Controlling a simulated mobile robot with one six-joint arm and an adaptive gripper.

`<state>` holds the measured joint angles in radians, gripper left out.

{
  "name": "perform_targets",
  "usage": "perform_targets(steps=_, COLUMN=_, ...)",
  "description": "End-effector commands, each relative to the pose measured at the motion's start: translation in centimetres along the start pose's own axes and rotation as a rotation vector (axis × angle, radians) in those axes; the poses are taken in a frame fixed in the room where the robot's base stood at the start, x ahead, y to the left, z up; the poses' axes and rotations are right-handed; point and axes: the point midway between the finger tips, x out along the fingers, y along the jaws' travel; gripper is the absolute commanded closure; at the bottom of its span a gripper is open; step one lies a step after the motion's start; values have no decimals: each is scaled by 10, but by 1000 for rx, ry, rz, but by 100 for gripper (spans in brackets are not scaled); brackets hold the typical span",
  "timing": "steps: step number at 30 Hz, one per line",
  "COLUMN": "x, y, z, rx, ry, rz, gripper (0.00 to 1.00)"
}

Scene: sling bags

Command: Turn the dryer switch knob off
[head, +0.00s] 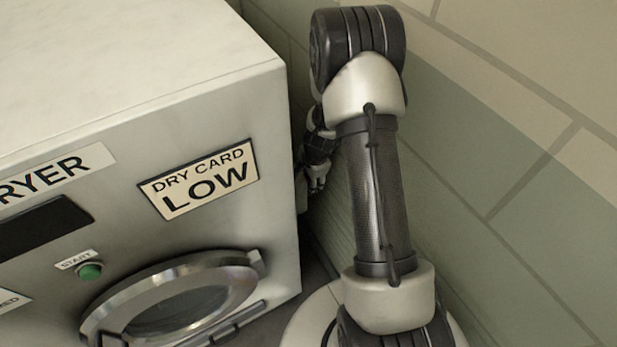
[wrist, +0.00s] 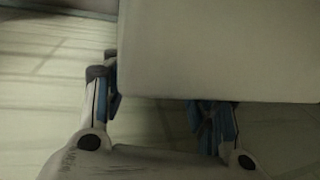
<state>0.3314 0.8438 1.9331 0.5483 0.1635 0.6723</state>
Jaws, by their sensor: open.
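The grey dryer (head: 110,90) fills the left of the head view, with its front carrying a "DRYER" label, a black panel, a green START button (head: 89,271) and a round door (head: 180,300). No switch knob can be made out in either view. A plain pale panel (wrist: 220,50) covers the upper right there and hides the right fingertip; contact cannot be told.
A "DRY CARD LOW" sign (head: 199,180) is on the dryer front. A tiled wall (head: 520,190) stands close on the right, leaving a narrow gap by the dryer. My arm fills much of that gap.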

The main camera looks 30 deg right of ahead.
Motion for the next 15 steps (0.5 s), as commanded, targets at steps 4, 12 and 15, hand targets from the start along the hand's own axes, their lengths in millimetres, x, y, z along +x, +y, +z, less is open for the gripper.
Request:
perform_targets(steps=4, x=-6, y=-1, z=0, rx=-2, ry=0, rz=-2, gripper=46)
perform_targets(steps=12, x=-57, y=-2, z=-1, rx=0, ry=2, rz=-5, gripper=46)
perform_targets(steps=15, x=-78, y=-1, z=-1, rx=-1, ry=2, rz=-4, gripper=46)
